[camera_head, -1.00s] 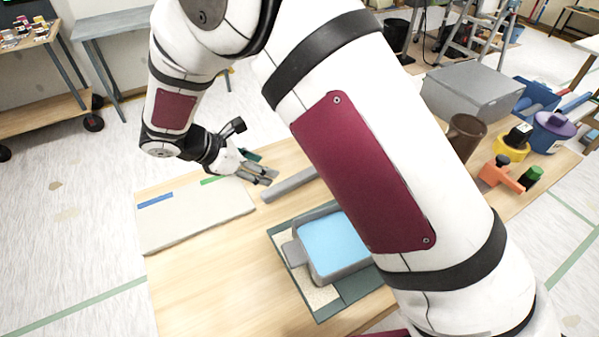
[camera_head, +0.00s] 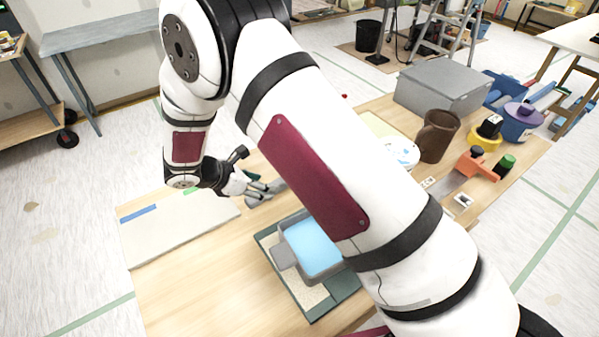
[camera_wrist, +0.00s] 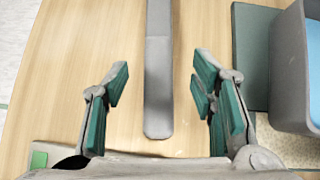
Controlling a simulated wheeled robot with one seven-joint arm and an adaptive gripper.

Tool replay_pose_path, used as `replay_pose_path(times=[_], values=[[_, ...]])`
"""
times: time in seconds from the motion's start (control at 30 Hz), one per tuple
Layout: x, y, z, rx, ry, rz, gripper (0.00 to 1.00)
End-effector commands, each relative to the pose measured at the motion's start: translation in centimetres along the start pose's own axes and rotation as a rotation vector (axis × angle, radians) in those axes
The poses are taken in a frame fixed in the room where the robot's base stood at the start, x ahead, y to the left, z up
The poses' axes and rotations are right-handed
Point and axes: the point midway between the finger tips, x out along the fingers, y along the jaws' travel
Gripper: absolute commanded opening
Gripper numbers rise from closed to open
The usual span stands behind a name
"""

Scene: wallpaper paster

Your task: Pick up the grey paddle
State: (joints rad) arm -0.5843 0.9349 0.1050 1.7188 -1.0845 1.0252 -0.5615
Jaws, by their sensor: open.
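The grey paddle (camera_wrist: 158,100) is a long flat bar with a rounded near end, lying on the wooden table. In the wrist view it runs up the middle, between the two fingers. My gripper (camera_wrist: 162,82) is open, with one green-padded finger left of the paddle and one right, both apart from it in the picture. The height of the fingers over the table is hard to tell. In the head view my gripper (camera_head: 264,187) is over the paddle (camera_head: 260,199), whose far part is hidden behind my arm.
A grey tray with blue liquid (camera_head: 312,246) on a dark green mat (camera_head: 345,284) stands close to the paddle's right. A pale board (camera_head: 165,235) lies to the left. A brown mug (camera_head: 437,136) and grey box (camera_head: 440,85) stand farther back.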

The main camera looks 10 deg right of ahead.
Motion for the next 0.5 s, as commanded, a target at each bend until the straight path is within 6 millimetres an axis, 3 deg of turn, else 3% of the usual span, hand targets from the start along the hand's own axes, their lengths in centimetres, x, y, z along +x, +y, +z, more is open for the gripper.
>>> replay_pose_path(times=[0.23,0.5], values=[[3.5,0.1,0.1,-0.001,-0.001,-0.001,0.52],[4.0,0.2,0.0,0.0,0.0,0.0,0.52]])
